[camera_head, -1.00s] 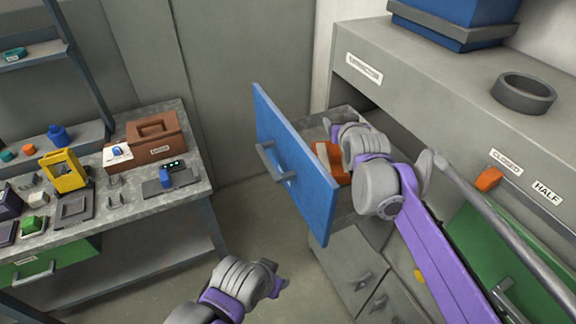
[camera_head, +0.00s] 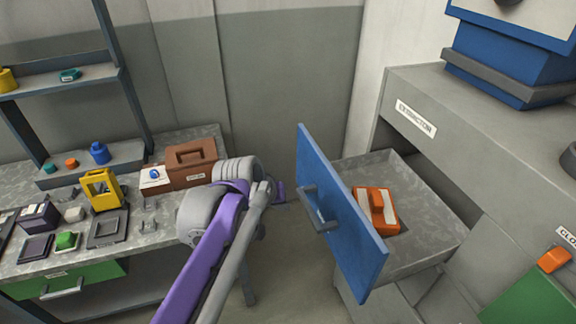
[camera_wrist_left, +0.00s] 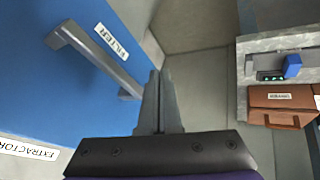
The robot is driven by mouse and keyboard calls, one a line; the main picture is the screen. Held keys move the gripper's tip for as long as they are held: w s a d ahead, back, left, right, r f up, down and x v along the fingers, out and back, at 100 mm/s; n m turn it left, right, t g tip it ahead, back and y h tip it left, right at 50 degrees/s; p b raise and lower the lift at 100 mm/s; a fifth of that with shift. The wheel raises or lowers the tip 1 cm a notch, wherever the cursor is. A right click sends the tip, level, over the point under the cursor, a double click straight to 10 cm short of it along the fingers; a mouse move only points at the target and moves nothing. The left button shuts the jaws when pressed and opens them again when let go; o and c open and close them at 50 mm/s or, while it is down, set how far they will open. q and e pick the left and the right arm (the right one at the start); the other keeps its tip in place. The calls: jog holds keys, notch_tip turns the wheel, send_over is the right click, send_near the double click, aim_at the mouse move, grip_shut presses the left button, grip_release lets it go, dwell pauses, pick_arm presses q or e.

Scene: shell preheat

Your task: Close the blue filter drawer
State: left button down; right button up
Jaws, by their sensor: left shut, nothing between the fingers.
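The blue filter drawer (camera_head: 345,215) stands pulled out from the grey cabinet. Its blue front carries a grey handle (camera_head: 318,210). An orange-and-white item (camera_head: 377,210) lies inside the drawer. My left gripper (camera_head: 281,191) is shut and empty, to the left of the drawer front and apart from the handle in the head view. In the left wrist view, the shut fingers (camera_wrist_left: 158,100) are beside the blue front (camera_wrist_left: 60,90) with its FILTER label (camera_wrist_left: 111,42) and handle (camera_wrist_left: 95,58). My right gripper is not in view.
A grey cabinet (camera_head: 480,130) with an EXTRACTOR label stands at the right. A workbench (camera_head: 140,225) at the left holds a brown case (camera_head: 188,168), a yellow frame (camera_head: 101,190) and small parts. Open floor lies between bench and drawer.

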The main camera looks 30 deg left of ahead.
pick_arm(q)
jog(key=w+a+r+n, duration=0.2)
jog(key=w+a+r, duration=0.3)
jog(key=a+r, duration=0.15)
send_near(301, 177)
notch_tip(301, 177, down, 3)
jog(key=s+a, duration=0.1)
jog(key=a, duration=0.1)
jog(key=shift+t, duration=0.4)
jog(key=shift+w+d+f+p, duration=0.2)
jog(key=shift+w+d+p, duration=0.1)
jog(key=shift+w+d, duration=0.4)
jog(key=shift+w+d+f+p, duration=0.3)
jog(key=shift+w+d, duration=0.1)
jog(key=shift+w, duration=0.5)
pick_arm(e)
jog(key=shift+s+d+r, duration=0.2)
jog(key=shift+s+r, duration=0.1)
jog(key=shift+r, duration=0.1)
pick_arm(q)
jog(key=shift+r, duration=0.1)
